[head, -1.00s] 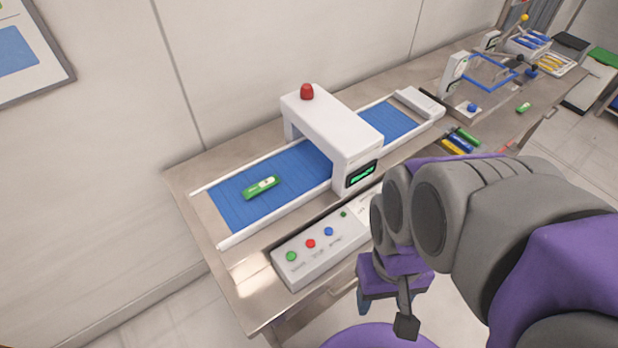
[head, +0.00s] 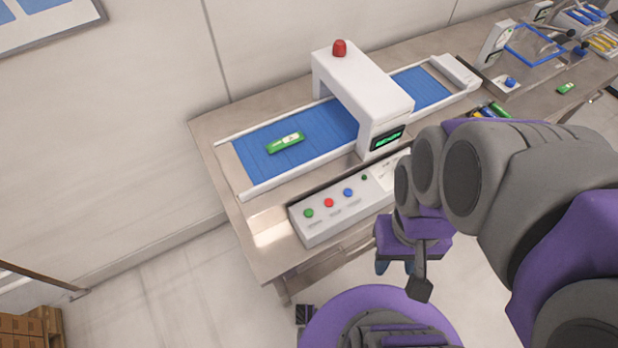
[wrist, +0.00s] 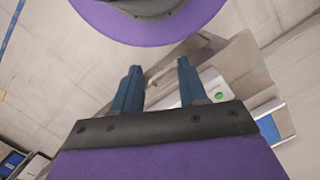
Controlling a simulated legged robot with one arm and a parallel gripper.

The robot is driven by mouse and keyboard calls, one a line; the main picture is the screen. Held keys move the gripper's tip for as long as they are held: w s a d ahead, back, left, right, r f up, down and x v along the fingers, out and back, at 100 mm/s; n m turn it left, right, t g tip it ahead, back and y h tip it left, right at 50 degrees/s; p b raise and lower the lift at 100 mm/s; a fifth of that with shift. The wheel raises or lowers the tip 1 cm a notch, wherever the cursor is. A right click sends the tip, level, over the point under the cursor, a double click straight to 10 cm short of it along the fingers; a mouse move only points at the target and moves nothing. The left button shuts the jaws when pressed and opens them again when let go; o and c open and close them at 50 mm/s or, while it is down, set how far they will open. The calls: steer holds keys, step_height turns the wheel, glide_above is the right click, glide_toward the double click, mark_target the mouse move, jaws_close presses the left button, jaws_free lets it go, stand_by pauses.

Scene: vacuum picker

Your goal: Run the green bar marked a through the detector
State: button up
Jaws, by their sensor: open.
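A green bar with a white label (head: 286,142) lies flat on the blue conveyor belt (head: 258,156), left of the white detector arch (head: 362,85). Its marking is too small to read. The arch has a red lamp on top and a small green display. The control panel (head: 326,221) in front has green, red and blue buttons. My gripper (wrist: 158,85) is open and empty in the wrist view, with blue fingers apart. In the head view it hangs in front of the table, below the panel's right end, apart from the bar.
Another green bar (head: 566,88) lies on the table at the far right. Several coloured bars (head: 490,111) lie right of the arch, partly behind my arm. A blue-framed station (head: 533,45) stands farther right.

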jaws_close()
stand_by(1.4)
